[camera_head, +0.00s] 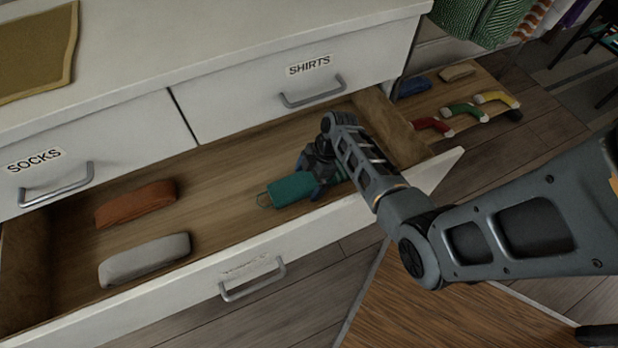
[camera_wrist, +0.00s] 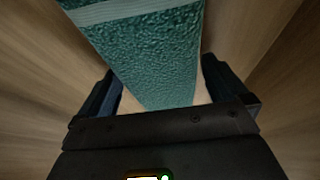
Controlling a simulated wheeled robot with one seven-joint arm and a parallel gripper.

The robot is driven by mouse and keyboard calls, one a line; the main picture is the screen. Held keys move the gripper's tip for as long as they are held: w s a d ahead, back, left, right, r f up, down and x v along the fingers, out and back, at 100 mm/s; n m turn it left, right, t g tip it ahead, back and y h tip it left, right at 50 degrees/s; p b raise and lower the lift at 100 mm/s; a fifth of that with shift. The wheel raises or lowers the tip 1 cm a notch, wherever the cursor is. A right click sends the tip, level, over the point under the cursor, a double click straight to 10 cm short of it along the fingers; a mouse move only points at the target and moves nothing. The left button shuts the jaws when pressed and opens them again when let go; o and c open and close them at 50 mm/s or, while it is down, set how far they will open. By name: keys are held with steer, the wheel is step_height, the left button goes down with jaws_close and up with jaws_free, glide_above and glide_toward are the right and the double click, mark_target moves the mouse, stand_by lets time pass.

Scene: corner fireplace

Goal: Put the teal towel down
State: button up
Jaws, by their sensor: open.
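The teal towel (camera_head: 291,190) is a rolled bundle with a small loop at its left end. It lies on the wooden floor of the open bottom drawer (camera_head: 225,165), toward the right side. In the wrist view the teal towel (camera_wrist: 150,50) has a rough texture and a paler band near the top. My gripper (camera_head: 318,182) is down in the drawer at the towel's right end. In the wrist view my gripper (camera_wrist: 160,95) is open, with one finger on each side of the towel and gaps between. My arm hides part of the drawer's right end.
An orange-brown roll (camera_head: 135,203) and a light grey roll (camera_head: 145,260) lie in the drawer's left part. Closed drawers labelled SOCKS (camera_head: 40,165) and SHIRTS (camera_head: 310,70) are above. Several rolled socks (camera_head: 465,110) lie beyond the drawer's right wall. The drawer's middle is clear.

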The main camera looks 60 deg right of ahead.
mark_target(308, 178)
steer(key=p+v, duration=0.1)
steer(key=v, duration=0.4)
steer(key=s+d, duration=0.2)
steer(key=d, duration=0.1)
steer(key=s+d, duration=0.2)
steer(key=d, duration=0.1)
steer(key=s+d, duration=0.2)
steer(key=d, duration=0.2)
steer(key=shift+s+r, duration=0.15)
steer(key=shift+s, duration=0.25)
